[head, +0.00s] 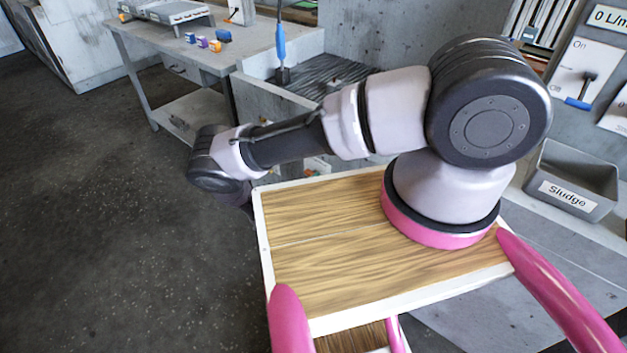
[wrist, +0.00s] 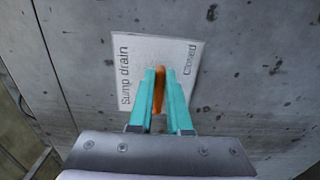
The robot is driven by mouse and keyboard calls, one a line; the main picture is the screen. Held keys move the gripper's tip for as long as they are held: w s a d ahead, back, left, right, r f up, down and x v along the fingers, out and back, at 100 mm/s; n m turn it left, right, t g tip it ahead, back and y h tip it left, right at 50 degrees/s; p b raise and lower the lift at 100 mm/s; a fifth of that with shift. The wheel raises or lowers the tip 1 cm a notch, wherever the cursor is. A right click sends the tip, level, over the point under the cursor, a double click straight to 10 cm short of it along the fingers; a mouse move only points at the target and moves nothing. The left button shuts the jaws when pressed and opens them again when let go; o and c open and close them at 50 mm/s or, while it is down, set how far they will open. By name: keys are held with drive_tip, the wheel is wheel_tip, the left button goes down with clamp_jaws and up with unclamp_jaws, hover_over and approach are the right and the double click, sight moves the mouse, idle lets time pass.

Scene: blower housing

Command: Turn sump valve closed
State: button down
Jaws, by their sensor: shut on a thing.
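In the wrist view, the orange valve handle (wrist: 159,88) stands in front of a pale label plate (wrist: 146,48) on a grey concrete wall. The plate reads "Sump drain" on its left and "CLOSED" in a small box at its right. The handle runs up the picture, between the two texts. My gripper (wrist: 160,76) has its teal fingers shut on the handle, one on each side. The fingers hide the handle's lower part and its pivot. In the head view my arm reaches to the left and bends down; the gripper and valve are hidden there.
In the head view, a grey bin labelled "Sludge" (head: 570,183) stands at the right. A blue-ended lever (head: 580,102) is on the panel above it. A worktable (head: 160,45) with small coloured blocks stands at the back left. The floor (head: 100,190) at the left is clear.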

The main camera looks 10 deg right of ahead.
idle(0.5)
drive_tip(key=c, duration=0.9)
unclamp_jaws()
drive_tip(key=shift+o, duration=0.2)
drive_tip(key=shift+a, duration=0.15)
